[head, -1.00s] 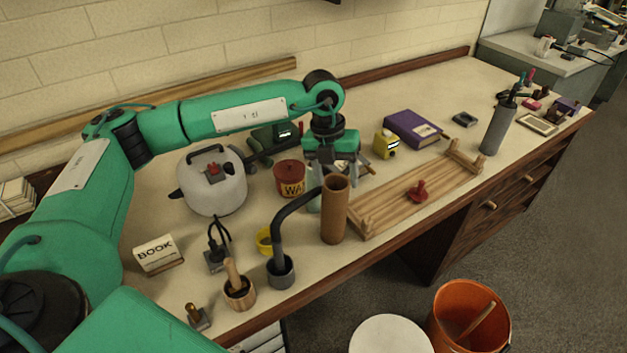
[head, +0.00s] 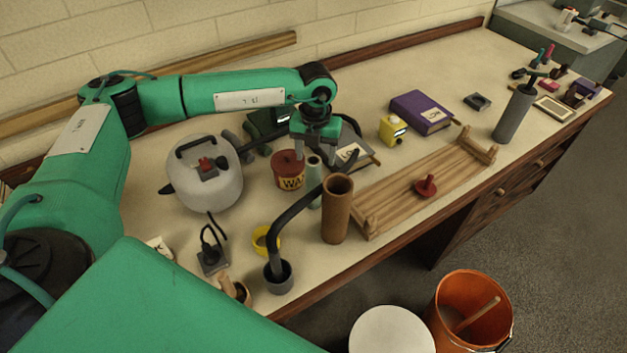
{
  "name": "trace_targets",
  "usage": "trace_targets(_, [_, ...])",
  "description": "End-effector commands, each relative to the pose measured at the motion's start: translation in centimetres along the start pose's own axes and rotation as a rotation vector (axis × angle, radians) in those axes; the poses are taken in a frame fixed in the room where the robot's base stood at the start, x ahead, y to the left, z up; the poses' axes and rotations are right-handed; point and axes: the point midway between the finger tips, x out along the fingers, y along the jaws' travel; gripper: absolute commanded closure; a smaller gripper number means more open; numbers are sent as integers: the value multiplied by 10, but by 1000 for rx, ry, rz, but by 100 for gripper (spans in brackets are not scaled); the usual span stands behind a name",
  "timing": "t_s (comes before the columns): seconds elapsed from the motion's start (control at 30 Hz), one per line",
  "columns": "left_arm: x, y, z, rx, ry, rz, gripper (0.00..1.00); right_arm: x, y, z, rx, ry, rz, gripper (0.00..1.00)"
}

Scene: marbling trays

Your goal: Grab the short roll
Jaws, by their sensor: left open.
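A brown upright tube (head: 337,212) stands near the front edge of the table. A slimmer pale green upright roll (head: 314,186) stands just behind and left of it, partly hidden by a black curved hose. Which one is the short roll is not labelled; the pale green one looks slimmer. My left gripper (head: 317,152) is open and points down above the pale green roll, with its fingers to either side of the roll's top. Nothing shows held between them. My right gripper is not in view.
A red tin (head: 288,170) stands close left of the gripper, and the black hose (head: 300,205) rises from a grey pot (head: 278,277). A wooden rack (head: 440,182) lies to the right. A white kettle (head: 210,185) stands further left.

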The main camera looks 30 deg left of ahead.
Motion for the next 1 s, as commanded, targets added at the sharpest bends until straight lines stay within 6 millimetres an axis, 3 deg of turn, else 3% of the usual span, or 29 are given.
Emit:
trace_targets(0.17, [11,2,-2,0,2,1,38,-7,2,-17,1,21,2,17])
trace_targets(0.3, [31,5,-6,0,3,2,38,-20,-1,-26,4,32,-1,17])
trace_targets(0.5, [54,5,-5,0,1,1,38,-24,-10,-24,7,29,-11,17])
trace_targets(0.73, [57,5,-5,1,0,0,38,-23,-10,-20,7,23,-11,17])
trace_targets(1.0, [56,5,-5,0,0,0,89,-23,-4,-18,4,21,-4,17])
